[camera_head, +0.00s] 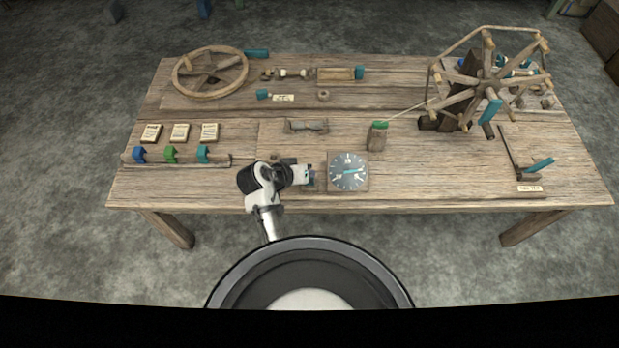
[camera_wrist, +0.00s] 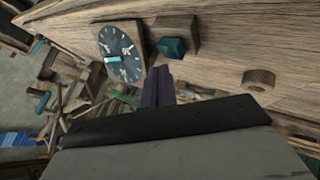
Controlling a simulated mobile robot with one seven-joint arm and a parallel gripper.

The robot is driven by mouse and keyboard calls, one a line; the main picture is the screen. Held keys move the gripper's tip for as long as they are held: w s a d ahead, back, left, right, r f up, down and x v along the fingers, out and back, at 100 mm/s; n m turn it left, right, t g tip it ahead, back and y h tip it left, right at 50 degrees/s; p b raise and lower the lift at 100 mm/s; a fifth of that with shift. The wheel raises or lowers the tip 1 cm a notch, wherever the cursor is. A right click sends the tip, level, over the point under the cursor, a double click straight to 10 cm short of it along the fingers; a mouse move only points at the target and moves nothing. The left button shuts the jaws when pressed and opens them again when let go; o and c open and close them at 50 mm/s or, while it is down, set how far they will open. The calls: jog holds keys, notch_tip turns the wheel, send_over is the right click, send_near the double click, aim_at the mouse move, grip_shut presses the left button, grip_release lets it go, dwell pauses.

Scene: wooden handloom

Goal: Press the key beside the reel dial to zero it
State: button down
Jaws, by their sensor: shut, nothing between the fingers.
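The reel dial (camera_head: 348,172) is a dark round face with white marks and a teal hand, on a wooden plate at the table's front edge. It also shows in the wrist view (camera_wrist: 121,52). Beside it in the wrist view is a small teal key (camera_wrist: 172,47) on a wooden block. My gripper (camera_head: 311,175) is just left of the dial in the head view and largely covers the key's place. In the wrist view its dark fingers (camera_wrist: 158,82) are closed together, empty, with their tips close to the key. I cannot tell whether they touch it.
A green-topped wooden post (camera_head: 377,136) stands behind the dial to the right, with a thread to the large wooden reel (camera_head: 487,82). A rail with coloured hooks (camera_head: 170,154) lies left of my arm. Bare table (camera_head: 430,172) lies right of the dial.

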jog(key=shift+f, duration=0.1)
dwell(0.7)
jog(key=shift+f, duration=0.35)
jog(key=shift+f+b, duration=0.35)
jog(key=shift+f, duration=0.25)
dwell(0.9)
jog(key=shift+r+p, duration=1)
notch_tip(320, 180, up, 5)
jog(key=p, duration=0.5)
jog(key=shift+r, duration=0.1)
